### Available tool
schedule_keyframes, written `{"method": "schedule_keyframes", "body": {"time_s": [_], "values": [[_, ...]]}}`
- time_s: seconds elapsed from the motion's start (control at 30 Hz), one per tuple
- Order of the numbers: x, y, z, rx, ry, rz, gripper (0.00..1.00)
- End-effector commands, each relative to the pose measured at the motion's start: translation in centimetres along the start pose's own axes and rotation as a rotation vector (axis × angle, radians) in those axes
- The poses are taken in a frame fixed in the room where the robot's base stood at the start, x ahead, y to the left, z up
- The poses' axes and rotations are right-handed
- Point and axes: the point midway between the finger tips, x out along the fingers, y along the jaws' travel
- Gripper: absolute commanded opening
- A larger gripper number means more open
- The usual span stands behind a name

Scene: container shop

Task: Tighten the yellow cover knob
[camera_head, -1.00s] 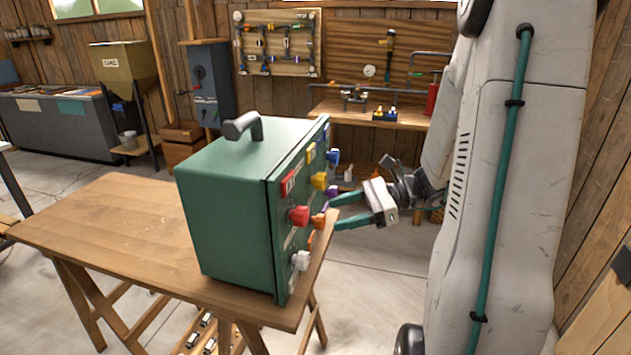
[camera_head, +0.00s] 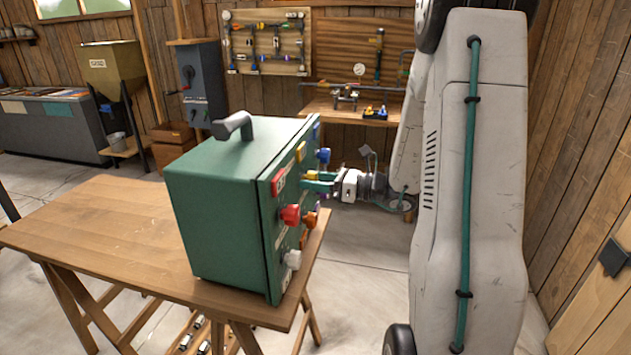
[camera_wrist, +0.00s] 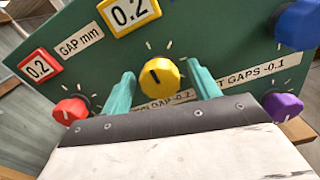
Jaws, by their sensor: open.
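The yellow cover knob (camera_wrist: 161,76) is on the front panel of the green box (camera_head: 222,218). In the wrist view its black pointer mark stands nearly upright, tilted slightly. In the head view the yellow knob (camera_head: 313,175) is small and partly hidden by my gripper (camera_head: 318,183). My gripper's green fingers (camera_wrist: 160,92) are open, one on each side of the knob's lower part in the wrist view. I cannot tell whether they touch it. A yellow-framed display (camera_wrist: 128,12) reading 0.2 sits above the knob.
Red (camera_wrist: 70,110), blue (camera_wrist: 299,24) and purple (camera_wrist: 282,106) knobs surround the yellow one. Orange (camera_head: 310,219) and white (camera_head: 293,259) knobs sit lower on the panel. The box stands on a wooden table (camera_head: 95,225). A workbench (camera_head: 385,117) stands behind.

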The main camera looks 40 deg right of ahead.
Motion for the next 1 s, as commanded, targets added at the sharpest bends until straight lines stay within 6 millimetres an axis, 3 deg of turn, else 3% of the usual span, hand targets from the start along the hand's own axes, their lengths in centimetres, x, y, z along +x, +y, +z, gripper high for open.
{"method": "schedule_keyframes", "body": {"time_s": [0.2, 0.37, 0.73, 1.0], "values": [[0.05, 0.0, -0.01, 0.0, 0.001, 0.0, 0.61], [0.04, 0.0, -0.01, 0.0, 0.001, 0.0, 0.17], [0.03, 0.0, -0.02, 0.041, 0.001, 0.0, 0.16], [0.03, -0.01, -0.02, 0.207, 0.001, 0.0, 0.16]]}}
